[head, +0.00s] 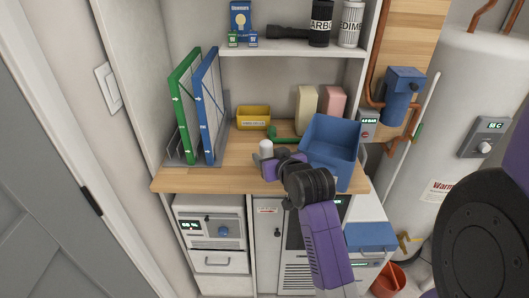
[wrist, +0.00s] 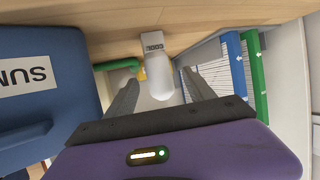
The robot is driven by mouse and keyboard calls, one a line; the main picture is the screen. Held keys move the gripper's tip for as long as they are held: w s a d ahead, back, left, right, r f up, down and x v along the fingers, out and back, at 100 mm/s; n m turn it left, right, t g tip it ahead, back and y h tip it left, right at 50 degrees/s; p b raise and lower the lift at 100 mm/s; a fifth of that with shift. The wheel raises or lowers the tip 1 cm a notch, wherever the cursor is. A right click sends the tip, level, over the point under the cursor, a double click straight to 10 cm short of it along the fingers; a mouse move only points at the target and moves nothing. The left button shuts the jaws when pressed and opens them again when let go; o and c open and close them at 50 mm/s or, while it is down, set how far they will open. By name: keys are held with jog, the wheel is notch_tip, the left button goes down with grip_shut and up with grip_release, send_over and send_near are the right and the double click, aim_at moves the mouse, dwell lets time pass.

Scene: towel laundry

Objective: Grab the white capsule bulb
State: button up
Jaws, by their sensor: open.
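The white capsule bulb (head: 266,147) stands upright on the wooden worktop (head: 224,178), in front of the yellow bin. In the wrist view, which is upside down, the bulb (wrist: 161,83) shows near the middle, with a small marked grey-white base (wrist: 154,43) against the worktop. My gripper (head: 267,160) is at the bulb, reaching in from the front right. In the wrist view my gripper (wrist: 159,78) is open, with one dark finger on each side of the bulb. I see gaps between bulb and fingers; contact is not clear.
A blue bin (head: 332,143) stands close to the right of my gripper. Green and blue framed filters (head: 196,108) stand in a rack on the left. A yellow bin (head: 253,118), a green elbow pipe (head: 284,136) and two boxes are behind. A shelf (head: 285,48) hangs above.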

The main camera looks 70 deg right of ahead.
aim_at(263, 150)
jog(key=p+x, duration=0.1)
jog(key=x, duration=0.5)
jog(key=shift+s+d+r, duration=0.1)
jog(key=shift+d, duration=0.1)
jog(key=shift+w+d+f, duration=0.3)
jog(key=shift+w, duration=0.1)
grip_shut()
jog(key=shift+r, duration=0.1)
